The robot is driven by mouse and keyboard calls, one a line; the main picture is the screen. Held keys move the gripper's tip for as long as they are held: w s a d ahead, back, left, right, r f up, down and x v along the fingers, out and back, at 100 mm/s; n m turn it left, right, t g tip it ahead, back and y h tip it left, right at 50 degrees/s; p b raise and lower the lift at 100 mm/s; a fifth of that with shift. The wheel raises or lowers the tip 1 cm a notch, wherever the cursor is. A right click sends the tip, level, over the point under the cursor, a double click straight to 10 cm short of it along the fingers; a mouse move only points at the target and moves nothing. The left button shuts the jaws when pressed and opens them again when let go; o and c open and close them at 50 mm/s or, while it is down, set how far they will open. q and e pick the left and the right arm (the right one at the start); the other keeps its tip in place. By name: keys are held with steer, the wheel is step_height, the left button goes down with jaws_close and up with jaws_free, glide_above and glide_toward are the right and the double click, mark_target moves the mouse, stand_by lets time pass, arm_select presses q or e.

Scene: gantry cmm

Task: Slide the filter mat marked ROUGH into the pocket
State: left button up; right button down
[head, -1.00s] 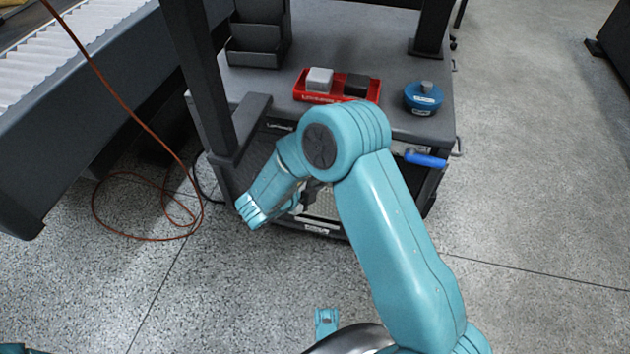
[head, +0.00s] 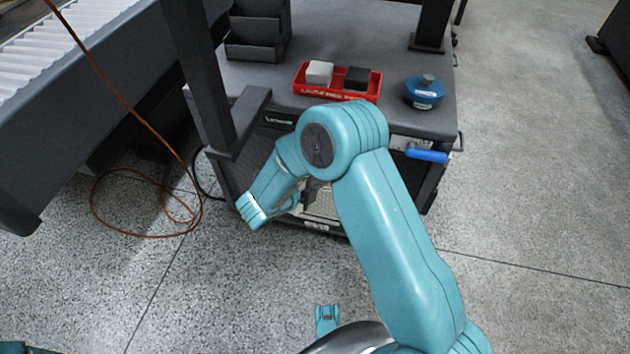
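My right arm comes in from the bottom right and bends down in front of a grey machine stand. My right gripper (head: 309,196) is partly hidden behind my own wrist and upper arm, at the low front of the stand. A pale, flat panel (head: 323,206) shows beside the gripper at the stand's lower opening. I cannot tell whether it is the filter mat or part of the pocket, nor whether the fingers hold it. No ROUGH marking is readable. My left gripper is out of view.
The grey stand top (head: 290,115) carries a red tray (head: 338,96) with a white and a black block, a blue round object (head: 424,91) and dark bins (head: 256,30). A blue handle (head: 427,156) sticks out at right. An orange cable (head: 140,232) lies on the left floor.

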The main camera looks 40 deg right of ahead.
step_height(320, 180, down, 2)
steer(key=shift+f+b, duration=0.2)
steer(key=shift+b, duration=0.55)
steer(key=c, duration=1.1)
jaws_free()
steer(key=shift+a+r, duration=0.1)
steer(key=shift+r, duration=0.05)
